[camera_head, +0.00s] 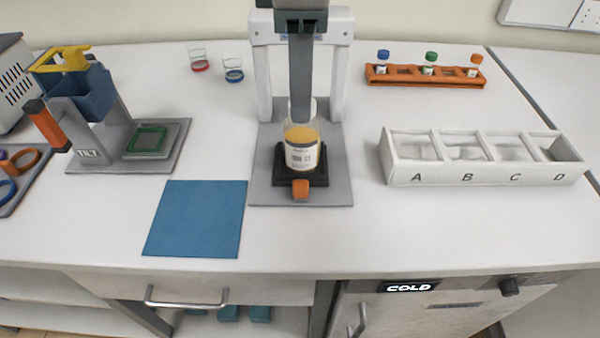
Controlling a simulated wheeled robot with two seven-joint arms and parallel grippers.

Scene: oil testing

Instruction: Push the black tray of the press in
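The press (340,65) is a white frame on a grey base plate (335,192) in the middle of the bench. Its black tray (322,180) lies on the plate, with an orange knob (300,189) at the front. A clear jar (301,152) with a white label and amber contents stands upright on the tray. A dark grey bar (300,75) hangs from the top of the press and covers part of the jar's upper end. How far in the tray sits is hard to tell. I see neither of my grippers in this view.
A blue mat (196,218) lies front left of the press. A tilt stand (85,125) is at the left, two small beakers (234,76) behind. A white box with compartments (400,178) and an orange vial rack (425,82) are at the right. The bench front before the press is clear.

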